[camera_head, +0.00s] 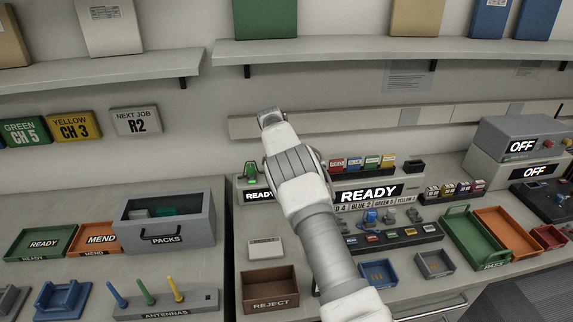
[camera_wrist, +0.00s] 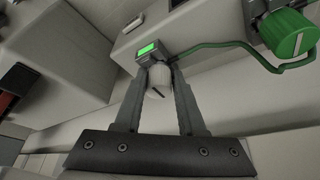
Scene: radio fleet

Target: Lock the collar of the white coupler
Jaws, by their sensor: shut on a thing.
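The white coupler's ribbed collar (camera_wrist: 158,83), with a dark line on its face, sits between the fingers of my gripper (camera_wrist: 159,72) in the wrist view. My gripper is shut on this collar, one finger on each side. A small grey unit with a lit green screen (camera_wrist: 149,49) is right behind the collar. A green cable (camera_wrist: 220,46) runs from there to a green knob (camera_wrist: 288,32) at the upper right. In the head view my arm hides the gripper and the white coupler.
In the head view a READY bench unit (camera_head: 412,189) stands behind my arm, with a green part (camera_head: 250,172) at its left. A reject box (camera_head: 269,303), a packs bin (camera_head: 205,215) and an antenna rack (camera_head: 208,302) stand around it. A shelf (camera_head: 350,52) runs above.

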